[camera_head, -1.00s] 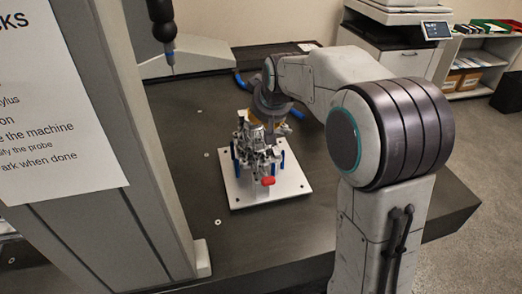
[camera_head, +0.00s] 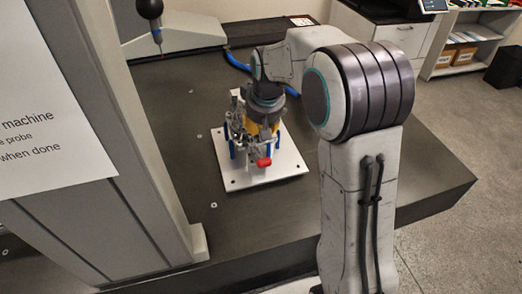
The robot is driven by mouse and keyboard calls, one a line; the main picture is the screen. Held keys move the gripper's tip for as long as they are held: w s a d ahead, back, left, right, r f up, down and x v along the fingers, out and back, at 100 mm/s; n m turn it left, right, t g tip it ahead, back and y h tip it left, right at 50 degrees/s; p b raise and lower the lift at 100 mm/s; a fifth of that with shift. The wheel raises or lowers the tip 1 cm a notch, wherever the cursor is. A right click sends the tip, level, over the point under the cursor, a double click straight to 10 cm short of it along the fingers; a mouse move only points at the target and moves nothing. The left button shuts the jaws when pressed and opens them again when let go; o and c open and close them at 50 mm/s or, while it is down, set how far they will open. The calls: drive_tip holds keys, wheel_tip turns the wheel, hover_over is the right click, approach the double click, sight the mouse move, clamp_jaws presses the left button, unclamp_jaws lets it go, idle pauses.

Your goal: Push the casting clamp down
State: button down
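The clamp fixture stands on a white base plate (camera_head: 289,168) with blue posts, on the dark table. The casting clamp's red-tipped handle (camera_head: 264,162) sticks out at the front of the fixture, above the plate. A yellow part, perhaps the casting, shows among grey metal parts. My arm reaches in from the right, and its wrist is over the back of the fixture. My gripper (camera_head: 244,124) is at the fixture, behind and above the red tip. Its fingers blend with the metal parts, so I cannot tell its opening or any contact.
A grey machine column (camera_head: 160,190) with a paper sign (camera_head: 45,130) stands at the left. A probe (camera_head: 152,20) hangs at upper left. A blue cable (camera_head: 237,61) lies behind the fixture. The dark table (camera_head: 200,165) is clear around the plate. Cabinets stand at the back.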

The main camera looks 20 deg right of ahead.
sight(263, 162)
drive_tip(key=x, duration=0.3)
drive_tip(key=s+x, duration=0.1)
drive_tip(key=x, duration=0.2)
drive_tip(key=shift+s+f, duration=0.15)
drive_tip(key=shift+s, duration=0.05)
drive_tip(key=shift+s+f, duration=0.5)
drive_tip(key=shift+f, duration=0.35)
drive_tip(key=shift+f+b, duration=0.4)
drive_tip(key=shift+b, duration=0.55)
drive_tip(key=s+f+t+b, duration=0.1)
drive_tip(key=b, duration=0.2)
drive_tip(key=shift+b, duration=0.35)
drive_tip(key=shift+s+f+b, duration=0.5)
drive_tip(key=shift+s+b, duration=0.1)
drive_tip(key=shift+b, duration=0.45)
drive_tip(key=shift+r, duration=0.1)
